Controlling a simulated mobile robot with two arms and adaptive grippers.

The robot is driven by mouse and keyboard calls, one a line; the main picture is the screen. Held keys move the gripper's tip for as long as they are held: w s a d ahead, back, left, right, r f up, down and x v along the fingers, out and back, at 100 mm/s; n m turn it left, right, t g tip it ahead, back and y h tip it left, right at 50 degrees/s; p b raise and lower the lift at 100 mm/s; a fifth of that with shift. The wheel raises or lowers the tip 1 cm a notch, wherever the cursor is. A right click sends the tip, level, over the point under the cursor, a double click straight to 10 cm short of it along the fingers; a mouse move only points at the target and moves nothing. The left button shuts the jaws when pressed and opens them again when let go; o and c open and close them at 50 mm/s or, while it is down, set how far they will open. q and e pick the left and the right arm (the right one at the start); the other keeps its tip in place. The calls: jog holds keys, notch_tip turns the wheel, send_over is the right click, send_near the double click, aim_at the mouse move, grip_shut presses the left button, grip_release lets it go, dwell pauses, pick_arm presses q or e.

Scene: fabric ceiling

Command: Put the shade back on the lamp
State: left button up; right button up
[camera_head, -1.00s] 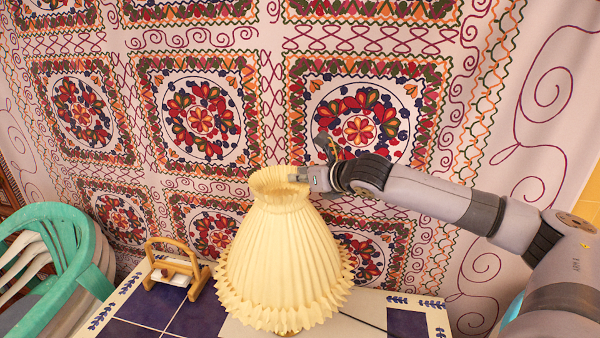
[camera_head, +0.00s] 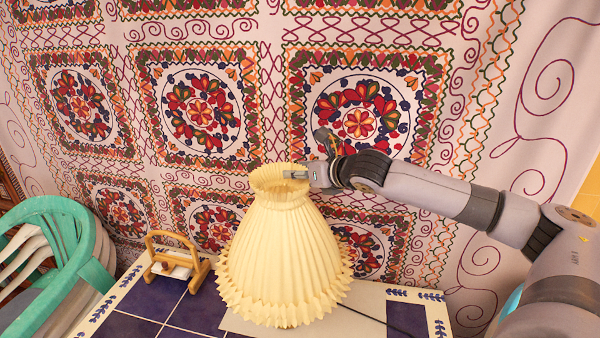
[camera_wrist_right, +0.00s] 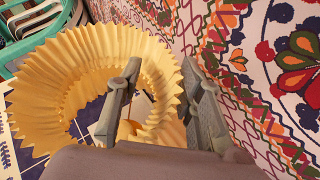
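The cream pleated lampshade (camera_head: 283,255) stands upright above the table (camera_head: 440,300), with its narrow collar up and its zigzag hem close to the tabletop. My right gripper (camera_head: 310,176) is at the right side of the collar. In the right wrist view, the gripper (camera_wrist_right: 160,85) straddles the shade's rim (camera_wrist_right: 65,75), one finger inside the opening and one outside. A gap shows between the inner finger and the wall, so the gripper looks open. The lamp is mostly hidden by the shade; a small orange piece (camera_wrist_right: 128,128) shows inside. My left gripper is out of view.
A wooden holder (camera_head: 160,240) stands left of the shade on the blue-tiled table. Green and white stacked chairs (camera_head: 50,225) are at the left. A patterned fabric (camera_head: 200,113) hangs close behind the table. A dark cord lies right of the shade.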

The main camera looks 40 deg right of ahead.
jog(key=shift+s, duration=0.1)
jog(key=v, duration=1.2)
dwell(0.8)
